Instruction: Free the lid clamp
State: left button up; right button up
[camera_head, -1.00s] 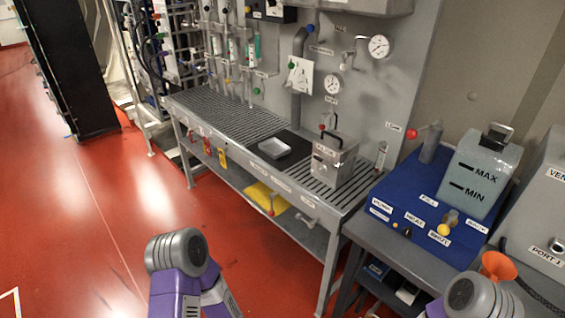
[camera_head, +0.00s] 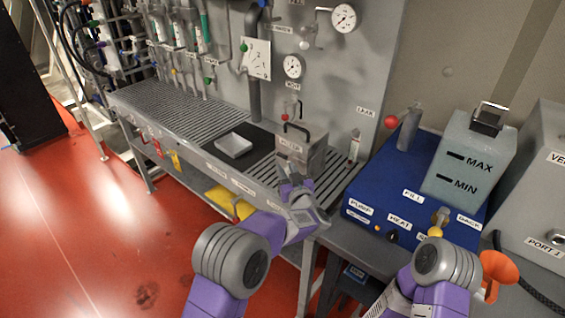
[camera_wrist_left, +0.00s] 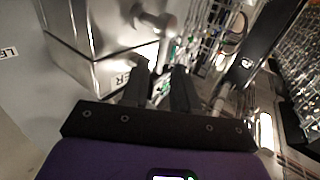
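The grey metal box (camera_head: 304,155), with a black handle on its lid, stands on the right part of the slotted bench. In the left wrist view its metal side (camera_wrist_left: 92,45) fills the upper left, with a lid seam and a partly hidden label. A rounded metal fitting (camera_wrist_left: 158,22), possibly the lid clamp, sticks out at its upper edge. My left gripper (camera_head: 291,182) is just in front of the box. In the left wrist view its dark fingers (camera_wrist_left: 159,80) are apart with nothing between them, below the fitting and not visibly touching it.
A white tray (camera_head: 234,145) sits on a black mat left of the box. A red-knobbed lever (camera_head: 391,121) and a blue unit with a MAX/MIN tank (camera_head: 470,165) stand to the right. An orange funnel (camera_head: 498,270) is at lower right.

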aim_at(283, 163)
pick_arm(q)
jog(key=shift+b+x, duration=0.4)
jog(key=shift+x, duration=2.05)
jog(key=shift+f, duration=0.1)
jog(key=shift+c, duration=0.3)
grip_shut()
